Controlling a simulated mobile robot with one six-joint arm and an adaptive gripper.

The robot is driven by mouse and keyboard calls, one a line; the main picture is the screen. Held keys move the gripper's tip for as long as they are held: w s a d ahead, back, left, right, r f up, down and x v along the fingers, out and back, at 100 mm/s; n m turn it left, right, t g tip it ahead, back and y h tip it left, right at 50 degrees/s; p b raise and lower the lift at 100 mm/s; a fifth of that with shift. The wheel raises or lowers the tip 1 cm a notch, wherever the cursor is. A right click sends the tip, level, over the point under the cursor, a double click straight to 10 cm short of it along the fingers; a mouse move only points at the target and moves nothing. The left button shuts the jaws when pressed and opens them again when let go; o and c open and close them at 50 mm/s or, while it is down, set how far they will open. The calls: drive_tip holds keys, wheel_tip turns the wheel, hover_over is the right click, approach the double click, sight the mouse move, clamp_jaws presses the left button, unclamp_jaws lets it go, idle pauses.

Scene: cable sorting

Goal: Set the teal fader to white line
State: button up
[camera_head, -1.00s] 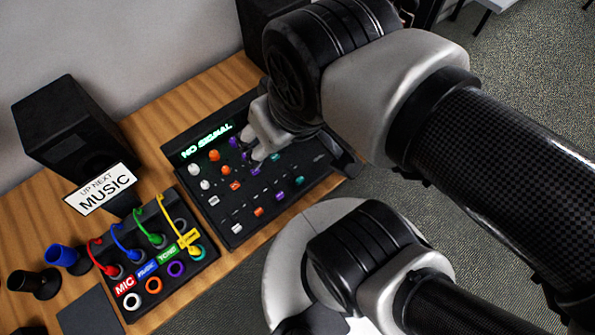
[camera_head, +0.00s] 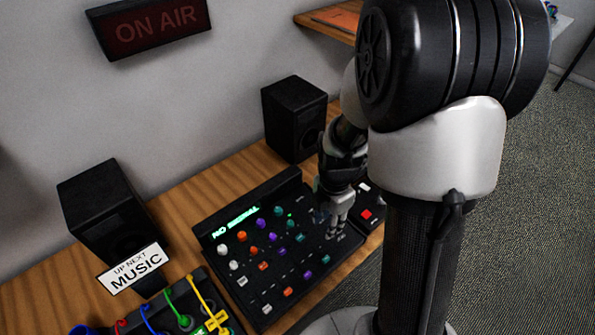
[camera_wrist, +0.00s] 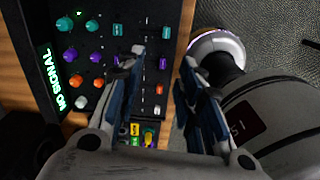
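The mixer (camera_head: 205,236) lies on the wooden desk, with white, orange, purple and teal controls. The teal fader (camera_head: 325,259) has a small teal cap near the mixer's front right edge. It shows in the wrist view (camera_wrist: 166,32) near the top, just past my fingertips. My gripper (camera_head: 334,230) hangs over the right end of the mixer, pointing down. In the wrist view my gripper (camera_wrist: 164,58) is open, its fingers wide apart, with the purple fader (camera_wrist: 163,62) seen in the gap. Nothing is held. I cannot make out the white line clearly.
A box with a red button (camera_head: 367,214) sits right of the mixer. A black speaker (camera_head: 290,118) stands behind it, another speaker (camera_head: 100,205) at left. The cable panel (camera_head: 225,290) with coloured cables and the MUSIC sign (camera_head: 134,268) are left of the mixer.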

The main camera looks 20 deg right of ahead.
wheel_tip(320, 180, down, 2)
drive_tip(key=n, duration=0.1)
drive_tip(key=b, duration=0.5)
approach(326, 258)
drive_tip(key=shift+n, duration=0.3)
wheel_tip(326, 258, down, 9)
drive_tip(key=shift+w+d+r, duration=0.1)
drive_tip(key=shift+w+r, duration=0.05)
drive_tip(key=shift+c, duration=0.3)
clamp_jaws()
